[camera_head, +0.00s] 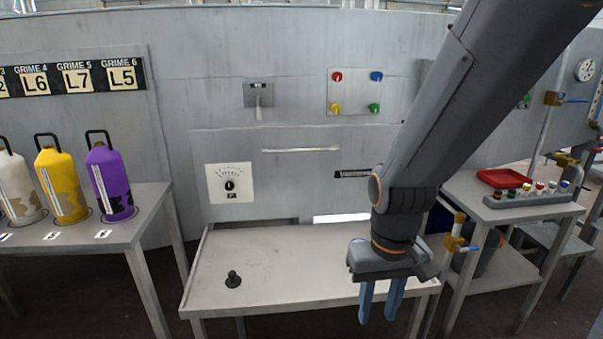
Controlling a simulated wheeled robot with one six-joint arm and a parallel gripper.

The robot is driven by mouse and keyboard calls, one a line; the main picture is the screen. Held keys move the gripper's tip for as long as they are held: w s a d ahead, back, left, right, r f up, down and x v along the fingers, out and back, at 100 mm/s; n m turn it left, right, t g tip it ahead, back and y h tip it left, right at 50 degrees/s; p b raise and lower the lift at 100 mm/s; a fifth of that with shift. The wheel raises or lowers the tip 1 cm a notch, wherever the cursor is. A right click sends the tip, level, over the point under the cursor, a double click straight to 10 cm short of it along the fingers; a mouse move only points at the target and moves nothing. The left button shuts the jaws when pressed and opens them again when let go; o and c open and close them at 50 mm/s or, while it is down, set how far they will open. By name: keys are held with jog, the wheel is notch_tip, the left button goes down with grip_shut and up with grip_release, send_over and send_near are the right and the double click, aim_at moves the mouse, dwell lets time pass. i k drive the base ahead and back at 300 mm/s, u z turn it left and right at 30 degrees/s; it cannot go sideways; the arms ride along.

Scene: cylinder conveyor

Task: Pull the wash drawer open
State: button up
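A grey wall panel with a thin horizontal bar (301,150) is at the middle; the bar looks like a handle, and the panel looks flush with the wall. No label naming the wash drawer can be read, so I cannot tell for sure which part it is. My gripper (380,304) points down over the right front of the low grey table (290,262), right of and nearer than the bar. Its two blue fingers are apart with nothing between them. My arm hides part of the wall on the right.
A dial (230,184), a lever (258,100) and coloured buttons (355,92) are on the wall. Bottles, including a purple one (110,183), stand on the left table. A red tray (504,178) is at right.

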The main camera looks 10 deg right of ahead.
aim_at(288, 171)
jog(key=u, duration=0.35)
jog(key=i, duration=0.9)
jog(key=z, duration=0.35)
